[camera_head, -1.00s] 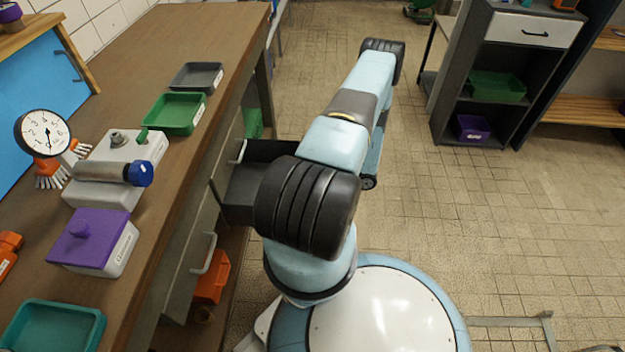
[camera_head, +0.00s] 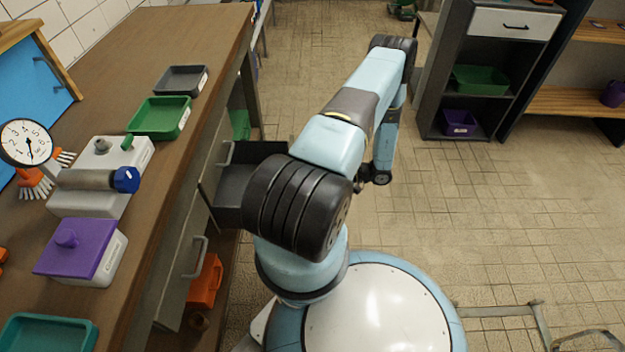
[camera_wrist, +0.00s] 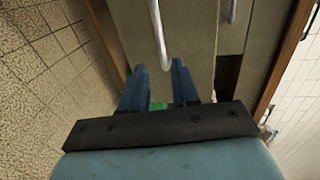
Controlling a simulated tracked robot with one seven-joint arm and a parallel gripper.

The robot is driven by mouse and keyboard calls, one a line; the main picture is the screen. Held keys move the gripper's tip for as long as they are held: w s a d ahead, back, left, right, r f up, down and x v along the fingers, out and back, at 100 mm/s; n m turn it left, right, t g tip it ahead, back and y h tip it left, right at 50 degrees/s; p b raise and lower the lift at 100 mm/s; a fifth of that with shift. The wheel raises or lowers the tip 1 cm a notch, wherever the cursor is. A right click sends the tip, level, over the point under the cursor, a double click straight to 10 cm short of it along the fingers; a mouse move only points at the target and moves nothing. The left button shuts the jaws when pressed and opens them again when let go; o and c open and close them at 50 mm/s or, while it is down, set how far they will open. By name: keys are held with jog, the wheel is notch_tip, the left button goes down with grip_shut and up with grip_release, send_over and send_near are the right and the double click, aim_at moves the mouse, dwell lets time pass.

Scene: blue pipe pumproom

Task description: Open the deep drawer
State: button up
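One dark drawer box (camera_head: 236,186) stands pulled out beneath a drawer front with a metal handle (camera_head: 227,153). A nearer front with its own handle (camera_head: 199,258) looks shut. I cannot tell for certain which is the deep drawer. In the wrist view my gripper (camera_wrist: 158,67) is open, its two blue fingers apart. A curved metal handle (camera_wrist: 159,35) on a grey front ends between or just beyond the fingertips; contact is not clear. In the head view my arm hides the gripper and part of the drawer box.
The bench top (camera_head: 190,42) holds a green tray (camera_head: 160,117), a grey tray (camera_head: 182,79), a purple-lidded box (camera_head: 80,248) and a gauge (camera_head: 26,142). An orange item (camera_head: 205,281) is below the bench. A dark shelf unit (camera_head: 430,95) stands back right.

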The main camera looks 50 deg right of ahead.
jog(key=shift+v, duration=2.2)
jog(key=w+a+r+n+g, duration=0.25)
jog(key=w+r, duration=0.35)
jog(key=r, duration=0.4)
jog(key=w+a+r+n+g, duration=0.15)
jog(key=w+r+g, duration=0.35)
jog(key=r, duration=0.6)
jog(key=w+a+r+n+g, duration=0.1)
jog(key=w+a+r+g, duration=0.15)
jog(key=w+r, duration=0.55)
jog(key=s+a+r+n+g+h, duration=0.2)
jog(key=a+r+n+h, duration=0.3)
jog(key=a+r, duration=2)
jog(key=s+a+r+t+h, duration=0.4)
jog(key=s+a+r, duration=0.6)
jog(key=s, duration=0.3)
jog(key=shift+s+a+r+t+h, duration=0.2)
jog(key=shift+s+a+t+h, duration=0.1)
jog(key=shift+t, duration=0.4)
